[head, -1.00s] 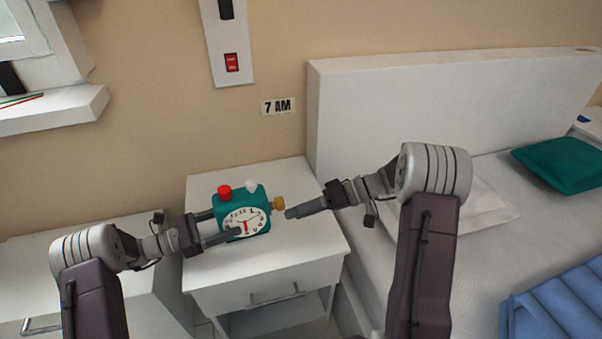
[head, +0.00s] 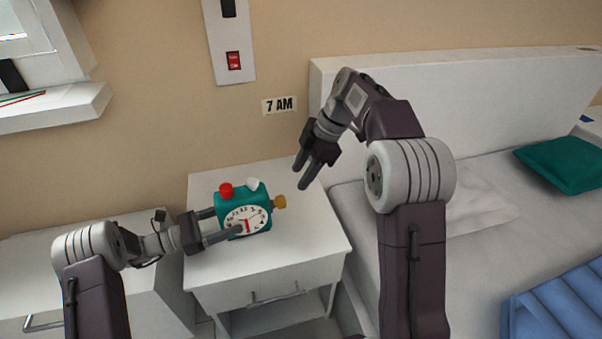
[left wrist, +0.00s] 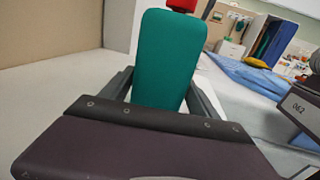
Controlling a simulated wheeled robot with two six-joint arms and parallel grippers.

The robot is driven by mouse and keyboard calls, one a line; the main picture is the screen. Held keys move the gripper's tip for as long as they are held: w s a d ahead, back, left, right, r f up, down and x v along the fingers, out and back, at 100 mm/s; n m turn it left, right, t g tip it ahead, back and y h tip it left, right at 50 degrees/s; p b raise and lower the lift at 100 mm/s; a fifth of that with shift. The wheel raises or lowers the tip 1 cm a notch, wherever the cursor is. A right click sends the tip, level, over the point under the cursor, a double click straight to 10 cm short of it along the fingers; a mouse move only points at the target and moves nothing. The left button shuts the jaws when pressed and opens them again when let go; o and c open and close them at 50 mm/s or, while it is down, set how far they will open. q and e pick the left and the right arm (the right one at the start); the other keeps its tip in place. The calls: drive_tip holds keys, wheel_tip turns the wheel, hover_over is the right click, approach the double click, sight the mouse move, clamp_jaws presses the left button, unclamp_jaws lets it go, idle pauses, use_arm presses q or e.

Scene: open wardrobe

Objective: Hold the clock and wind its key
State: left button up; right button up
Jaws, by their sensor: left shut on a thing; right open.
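A teal alarm clock (head: 233,197) with a white dial, a red button and a white button on top is at the nightstand in the head view. Its yellow key (head: 279,202) sticks out on the right side. My left gripper (head: 222,225) is shut on the clock from the left, one finger in front of the dial and one behind. In the left wrist view the clock's teal side (left wrist: 166,60) stands between the two fingers. My right gripper (head: 306,174) is open and empty, above and right of the key, apart from it, fingers pointing down.
The white nightstand (head: 300,240) has free top around the clock. A bed (head: 480,270) with a white headboard stands on the right. A "7 AM" sign (head: 279,105) and a panel with a red switch (head: 233,61) are on the wall.

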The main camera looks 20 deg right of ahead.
drive_tip(key=m, duration=0.2)
drive_tip(key=shift+w+d+m, duration=0.2)
drive_tip(key=shift+w+m, duration=0.05)
drive_tip(key=shift+m, duration=0.15)
drive_tip(key=shift+c, duration=0.4)
drive_tip(key=m+t+h, duration=0.3)
drive_tip(key=m+h, duration=0.1)
drive_tip(key=m, duration=1.1)
approach(281, 197)
drive_tip(key=x, duration=0.8)
drive_tip(key=shift+w+a+f, duration=0.1)
drive_tip(key=shift+f, duration=0.15)
clamp_jaws()
